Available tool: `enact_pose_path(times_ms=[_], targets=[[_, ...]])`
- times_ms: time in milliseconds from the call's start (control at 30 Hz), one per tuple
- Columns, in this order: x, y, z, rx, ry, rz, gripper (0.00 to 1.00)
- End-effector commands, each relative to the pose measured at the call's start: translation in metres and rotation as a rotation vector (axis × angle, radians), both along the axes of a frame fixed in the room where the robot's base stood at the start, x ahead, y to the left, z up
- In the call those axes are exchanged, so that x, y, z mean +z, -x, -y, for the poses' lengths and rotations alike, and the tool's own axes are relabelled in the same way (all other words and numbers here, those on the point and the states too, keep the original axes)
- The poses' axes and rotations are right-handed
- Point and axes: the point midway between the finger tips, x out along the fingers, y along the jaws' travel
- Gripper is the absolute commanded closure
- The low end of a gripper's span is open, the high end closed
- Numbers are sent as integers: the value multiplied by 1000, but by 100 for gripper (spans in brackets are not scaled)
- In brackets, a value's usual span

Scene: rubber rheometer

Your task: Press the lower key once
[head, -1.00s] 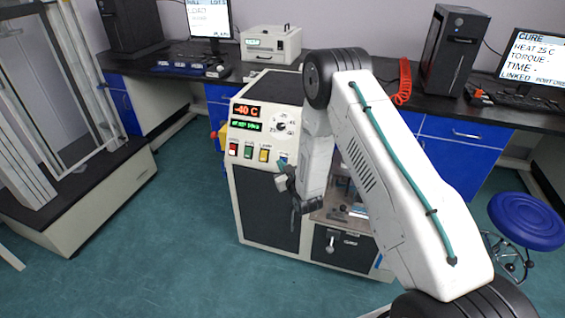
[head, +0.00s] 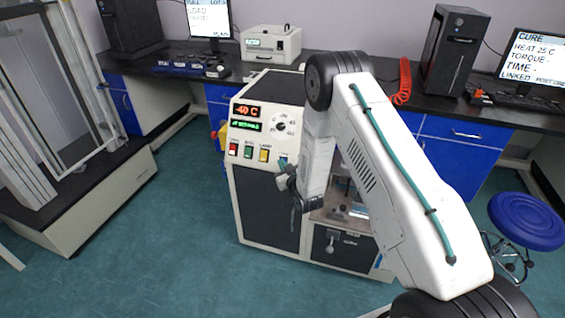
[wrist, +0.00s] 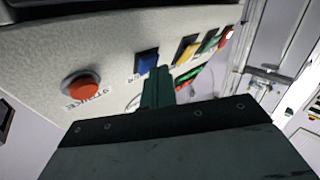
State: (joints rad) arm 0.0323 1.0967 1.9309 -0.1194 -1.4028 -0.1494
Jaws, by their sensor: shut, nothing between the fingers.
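The cream rheometer (head: 237,153) carries a row of red, green, yellow and blue keys. The blue key (wrist: 147,63) is at the end of the row, and its label is too small and partly hidden to read. In the head view my gripper (head: 284,170) is at the right end of the key row.
A round red STRIKE button (wrist: 82,87) sits beside the blue key. The yellow key (wrist: 186,48) is on the other side. A dial (head: 281,126) and lit displays (head: 248,110) are above the keys.

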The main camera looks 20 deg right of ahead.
Motion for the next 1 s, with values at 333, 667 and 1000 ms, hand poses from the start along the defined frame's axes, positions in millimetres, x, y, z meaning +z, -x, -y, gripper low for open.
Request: enact_pose_path(times_ms=[333,667,1000], targets=[[-2,-3,2,0,0,1,100],[-1,-2,2,0,0,0,100],[6,9,-6,0,0,1,100]])
